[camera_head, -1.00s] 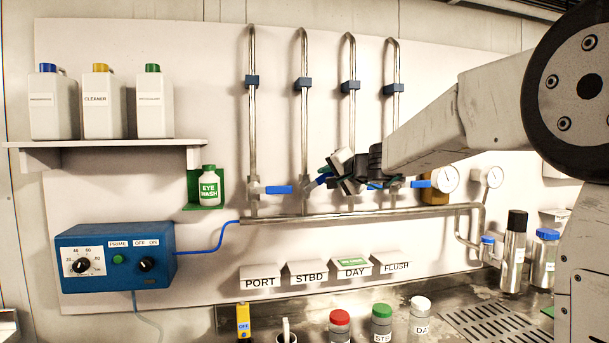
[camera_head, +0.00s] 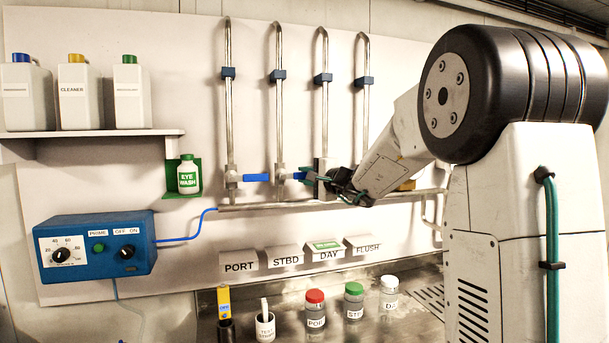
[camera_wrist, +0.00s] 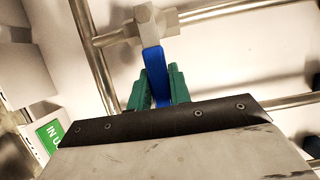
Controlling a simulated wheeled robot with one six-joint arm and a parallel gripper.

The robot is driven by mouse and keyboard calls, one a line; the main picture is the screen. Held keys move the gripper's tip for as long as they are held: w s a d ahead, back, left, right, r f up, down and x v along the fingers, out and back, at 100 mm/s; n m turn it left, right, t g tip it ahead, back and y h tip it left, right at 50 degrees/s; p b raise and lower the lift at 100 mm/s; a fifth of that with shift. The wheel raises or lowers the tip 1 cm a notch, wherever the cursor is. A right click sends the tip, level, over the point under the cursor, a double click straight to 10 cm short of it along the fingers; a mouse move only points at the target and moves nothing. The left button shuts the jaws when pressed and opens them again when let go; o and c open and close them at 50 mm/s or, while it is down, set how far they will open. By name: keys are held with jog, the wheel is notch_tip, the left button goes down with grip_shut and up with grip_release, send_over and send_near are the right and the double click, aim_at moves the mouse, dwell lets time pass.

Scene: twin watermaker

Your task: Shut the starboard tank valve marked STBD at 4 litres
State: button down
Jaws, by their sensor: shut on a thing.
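The second valve from the left (camera_head: 281,176) sits on its steel riser, above the STBD label plate (camera_head: 283,262). Its blue lever (camera_head: 298,175) points right, about level. My gripper (camera_head: 312,178) is at the lever's free end. In the wrist view the green fingers of my gripper (camera_wrist: 160,88) are shut on both sides of the blue lever (camera_wrist: 153,70). The valve body (camera_wrist: 150,24) is just beyond the fingertips. A green-capped jar (camera_head: 353,302), its label partly readable as STB, stands on the counter. I cannot read its level.
The first valve's blue lever (camera_head: 257,178) points right, just left of the held valve. My gripper and arm hide the valves to the right. A blue control box (camera_head: 95,248) hangs at lower left. A red-capped jar (camera_head: 315,310) and a white-capped jar (camera_head: 389,294) stand below.

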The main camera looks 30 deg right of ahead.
jog(key=shift+f, duration=0.1)
dwell(0.3)
jog(key=c, duration=1.3)
grip_release()
jog(key=shift+s+d, duration=0.2)
jog(key=shift+s, duration=1.1)
jog(key=shift+s+d, duration=0.2)
jog(key=shift+s, duration=1.1)
jog(key=shift+s+d, duration=0.2)
jog(key=shift+s, duration=1.1)
